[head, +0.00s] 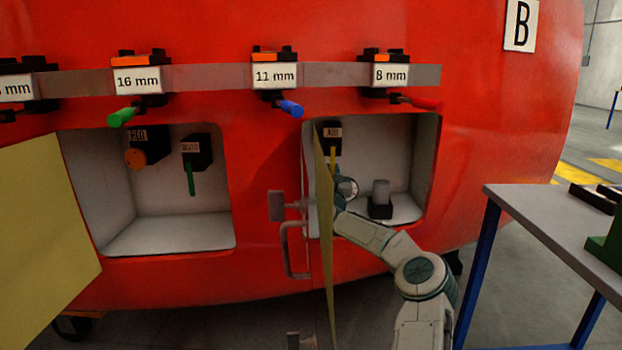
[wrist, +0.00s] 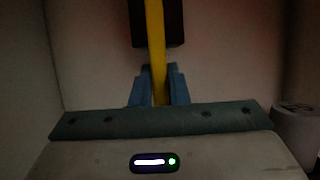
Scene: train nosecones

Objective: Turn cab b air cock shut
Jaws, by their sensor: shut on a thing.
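The air cock is a black block (head: 331,131) with a small label, on the back wall of the right recess in the red nosecone marked B (head: 521,25). Its yellow handle (head: 333,157) points downward. In the wrist view the yellow handle (wrist: 155,42) runs down from the dark block (wrist: 160,33) between the blue fingers of my gripper (wrist: 158,88), which are shut on it. In the head view an edge-on yellow door (head: 326,215) hides part of my gripper.
A grey cylinder on a black base (head: 380,200) stands in the same recess, right of my gripper. A table (head: 550,215) stands at right. Labelled clamps (head: 275,75) line the strip above.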

